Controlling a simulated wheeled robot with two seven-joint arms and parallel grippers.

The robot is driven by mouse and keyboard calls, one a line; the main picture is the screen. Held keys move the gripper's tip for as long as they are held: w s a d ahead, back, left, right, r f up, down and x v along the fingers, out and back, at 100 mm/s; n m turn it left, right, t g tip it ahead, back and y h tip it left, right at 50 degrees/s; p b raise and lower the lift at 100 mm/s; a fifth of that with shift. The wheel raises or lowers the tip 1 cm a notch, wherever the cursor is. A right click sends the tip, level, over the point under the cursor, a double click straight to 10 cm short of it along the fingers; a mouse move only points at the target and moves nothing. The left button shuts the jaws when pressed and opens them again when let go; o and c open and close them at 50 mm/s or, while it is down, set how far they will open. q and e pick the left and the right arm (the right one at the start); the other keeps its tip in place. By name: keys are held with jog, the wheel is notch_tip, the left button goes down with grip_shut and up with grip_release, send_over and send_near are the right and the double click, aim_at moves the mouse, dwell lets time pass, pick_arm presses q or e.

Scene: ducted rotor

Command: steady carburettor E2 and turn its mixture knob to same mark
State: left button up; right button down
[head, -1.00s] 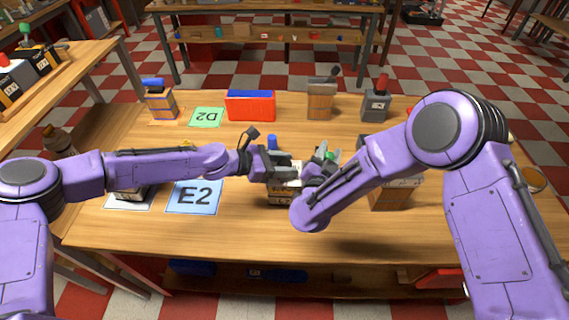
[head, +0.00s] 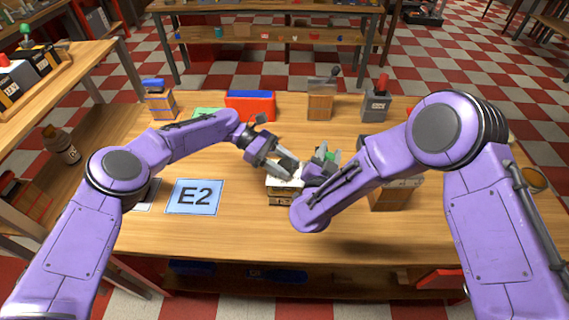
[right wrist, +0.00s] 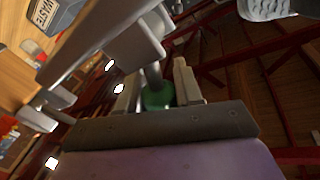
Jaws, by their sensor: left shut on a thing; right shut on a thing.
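A small wooden carburettor with a pale top (head: 281,199) stands on the table, right of the blue E2 card (head: 194,197); I cannot read its label. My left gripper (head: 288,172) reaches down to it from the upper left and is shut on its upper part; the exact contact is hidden. My right gripper (head: 322,164) is shut on the green knob (head: 320,154) just right of the pale top. In the right wrist view the green knob (right wrist: 158,98) sits between the fingers of the right gripper (right wrist: 157,88). The knob's mark is not visible.
A red and blue bin (head: 250,106), a wooden unit (head: 320,102) and a grey unit with a red knob (head: 376,101) stand at the back. A blue-topped unit (head: 159,100) is at back left. Another wooden unit (head: 390,197) is below my right arm. The front strip is clear.

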pick_arm(q)
jog(key=shift+s+m+y, duration=0.1)
jog(key=shift+m+y, duration=0.2)
jog(key=o, duration=1)
jog(key=v, duration=0.7)
jog(key=shift+a+f, duration=0.1)
jog(key=shift+a, duration=0.15)
jog(key=shift+w, duration=0.25)
